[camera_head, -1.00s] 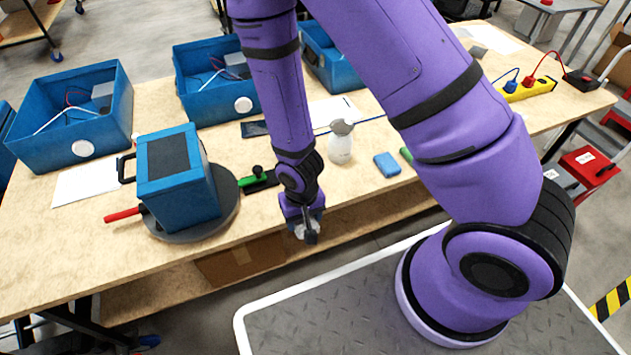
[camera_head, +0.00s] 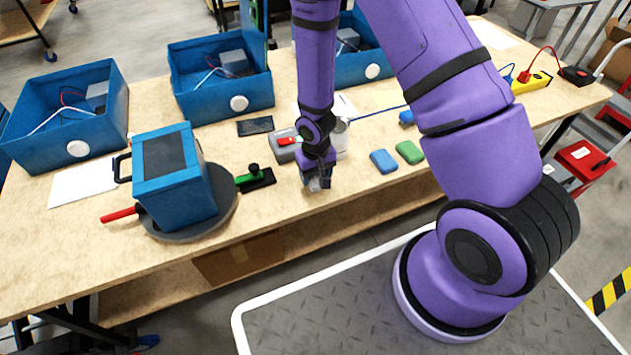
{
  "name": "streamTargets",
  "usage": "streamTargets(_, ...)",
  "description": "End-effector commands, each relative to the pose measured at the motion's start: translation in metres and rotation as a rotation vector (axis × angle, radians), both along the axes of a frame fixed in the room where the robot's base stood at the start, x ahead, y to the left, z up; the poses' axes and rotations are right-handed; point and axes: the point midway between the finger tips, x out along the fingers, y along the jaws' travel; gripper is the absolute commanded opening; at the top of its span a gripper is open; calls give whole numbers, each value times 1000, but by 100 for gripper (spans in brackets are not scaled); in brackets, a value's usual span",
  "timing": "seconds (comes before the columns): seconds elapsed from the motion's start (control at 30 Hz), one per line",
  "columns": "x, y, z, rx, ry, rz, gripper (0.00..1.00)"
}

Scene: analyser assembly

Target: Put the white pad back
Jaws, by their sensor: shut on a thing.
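My gripper (camera_head: 317,182) is above the front part of the table, right of the green-handled black clamp. It is shut on a small pale thing, the white pad (camera_head: 314,186), which is mostly hidden by the fingers. A blue pad (camera_head: 384,161) and a green pad (camera_head: 410,152) lie on the table to the right of my gripper. I cannot tell whether the white pad touches the table.
A white bottle (camera_head: 342,140) stands just behind my gripper, partly hidden. A grey device with a red part (camera_head: 285,150) lies behind left. A blue cased unit (camera_head: 175,180) sits on a round turntable at the left. Blue bins (camera_head: 220,85) line the back.

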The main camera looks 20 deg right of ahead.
Motion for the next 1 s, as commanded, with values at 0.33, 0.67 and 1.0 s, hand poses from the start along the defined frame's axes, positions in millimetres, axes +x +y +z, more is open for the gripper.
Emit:
streamTargets(0.33, -2, 1, -32, 0, 3, 2, 39)
streamTargets(0.67, -2, 1, -33, 0, 3, 3, 79)
streamTargets(1.0, -2, 1, -32, 0, 3, 2, 86)
